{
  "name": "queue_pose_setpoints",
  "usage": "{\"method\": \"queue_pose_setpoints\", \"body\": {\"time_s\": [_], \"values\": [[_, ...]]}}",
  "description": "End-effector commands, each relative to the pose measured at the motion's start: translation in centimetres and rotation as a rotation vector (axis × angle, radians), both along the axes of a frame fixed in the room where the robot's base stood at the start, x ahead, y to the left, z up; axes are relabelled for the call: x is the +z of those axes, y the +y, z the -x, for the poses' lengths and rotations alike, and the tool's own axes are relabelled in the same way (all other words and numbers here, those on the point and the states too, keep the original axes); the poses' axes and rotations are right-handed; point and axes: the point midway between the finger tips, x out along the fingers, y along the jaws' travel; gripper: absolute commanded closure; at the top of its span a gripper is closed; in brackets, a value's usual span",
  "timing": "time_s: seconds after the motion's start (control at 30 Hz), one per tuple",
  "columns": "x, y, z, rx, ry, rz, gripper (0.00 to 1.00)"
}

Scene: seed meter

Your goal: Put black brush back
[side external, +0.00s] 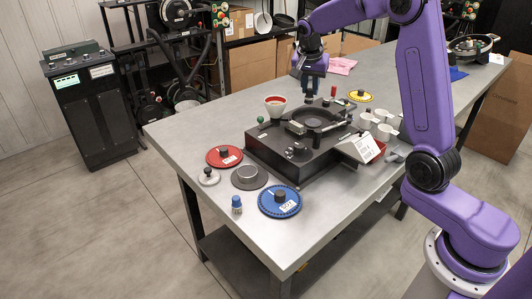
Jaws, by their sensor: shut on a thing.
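My gripper (311,84) hangs above the back part of the dark seed meter base (280,160), left of the purple arm's upright link. It is shut on a small dark thing, which I take for the black brush (309,98); its shape is small and partly hidden by the fingers. Small upright pieces with dark and red tops (333,91) stand just right of the gripper. I cannot tell whether the held thing touches anything below it.
On the grey table (180,130) are a red disc (224,156), a blue disc (280,202), a yellow disc (360,96), a red-rimmed cup (275,105), a blue-capped bottle (237,204) and several pale cups (384,131). The table's left front corner is clear.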

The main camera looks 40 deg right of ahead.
Motion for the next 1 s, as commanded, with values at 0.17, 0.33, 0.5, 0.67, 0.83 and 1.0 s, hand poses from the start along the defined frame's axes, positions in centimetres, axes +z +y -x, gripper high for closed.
{"method": "queue_pose_setpoints", "body": {"time_s": [0.17, 0.33, 0.5, 0.67, 0.83, 1.0], "values": [[-0.1, 4.2, 0.5, 0.130, 0.000, -0.001, 1.00], [-0.7, 11.5, 2.6, 0.373, 0.002, -0.002, 1.00], [-1.6, 18.4, 6.2, 0.642, 0.002, -0.001, 1.00], [-2.5, 23.2, 10.1, 0.868, -0.001, 0.000, 1.00], [-3.3, 26.0, 13.3, 1.029, -0.002, 0.001, 1.00], [-3.8, 27.1, 14.1, 1.089, -0.003, 0.001, 1.00]]}}
